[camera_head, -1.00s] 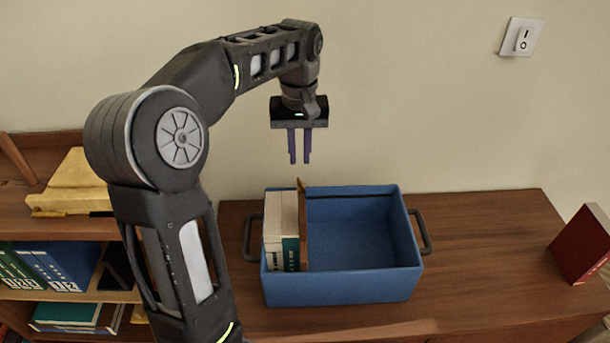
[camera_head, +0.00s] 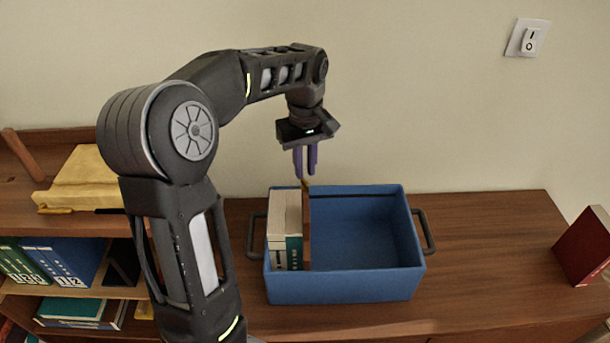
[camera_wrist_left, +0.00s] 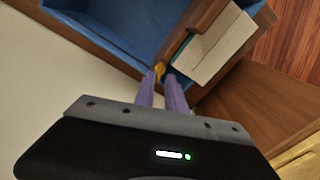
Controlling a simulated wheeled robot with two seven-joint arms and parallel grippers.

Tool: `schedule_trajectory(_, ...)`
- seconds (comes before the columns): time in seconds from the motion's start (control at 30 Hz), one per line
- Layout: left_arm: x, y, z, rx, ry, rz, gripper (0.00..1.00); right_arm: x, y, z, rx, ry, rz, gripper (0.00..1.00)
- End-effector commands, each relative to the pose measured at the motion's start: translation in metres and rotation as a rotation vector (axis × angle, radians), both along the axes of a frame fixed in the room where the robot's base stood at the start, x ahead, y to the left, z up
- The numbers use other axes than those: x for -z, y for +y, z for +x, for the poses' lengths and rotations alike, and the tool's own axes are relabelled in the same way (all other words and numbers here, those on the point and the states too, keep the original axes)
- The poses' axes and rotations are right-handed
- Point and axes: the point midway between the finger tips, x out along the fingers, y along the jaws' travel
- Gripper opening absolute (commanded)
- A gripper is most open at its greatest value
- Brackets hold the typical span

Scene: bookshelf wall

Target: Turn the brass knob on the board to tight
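The brass knob (camera_head: 305,184) is a small yellow piece at the top back end of the upright brown wooden board (camera_head: 306,228) in the blue bin (camera_head: 345,287). My left gripper (camera_head: 305,174) points down just above the knob, its two purple fingers slightly apart. In the left wrist view the knob (camera_wrist_left: 160,69) shows at the fingertips (camera_wrist_left: 163,76), beside the board (camera_wrist_left: 190,35). I cannot tell whether the fingers touch it. The knob's markings are too small to read. My right gripper is out of view.
Pale books (camera_head: 285,225) stand in the bin left of the board; the bin's right side is empty. The bin sits on a wooden cabinet top (camera_head: 480,230). A dark red book (camera_head: 583,245) stands at the right.

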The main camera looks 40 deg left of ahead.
Motion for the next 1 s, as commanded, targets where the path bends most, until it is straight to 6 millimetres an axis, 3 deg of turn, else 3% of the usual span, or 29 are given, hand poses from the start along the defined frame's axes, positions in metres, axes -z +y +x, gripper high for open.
schedule_trajectory(0.13,0.022,0.0,-0.001,0.0,0.004,-0.001,0.15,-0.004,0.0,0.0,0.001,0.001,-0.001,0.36)
schedule_trajectory(0.3,0.035,0.0,0.0,0.0,0.0,0.0,0.15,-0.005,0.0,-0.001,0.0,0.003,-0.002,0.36)
schedule_trajectory(0.57,0.037,0.0,0.0,0.0,0.0,0.0,0.15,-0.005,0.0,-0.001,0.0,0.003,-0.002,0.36)
schedule_trajectory(0.77,0.036,0.0,0.0,0.0,0.0,0.0,0.0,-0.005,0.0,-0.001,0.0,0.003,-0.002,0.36)
schedule_trajectory(1.0,0.036,0.0,0.0,0.0,-0.001,0.0,0.0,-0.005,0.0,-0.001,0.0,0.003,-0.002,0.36)
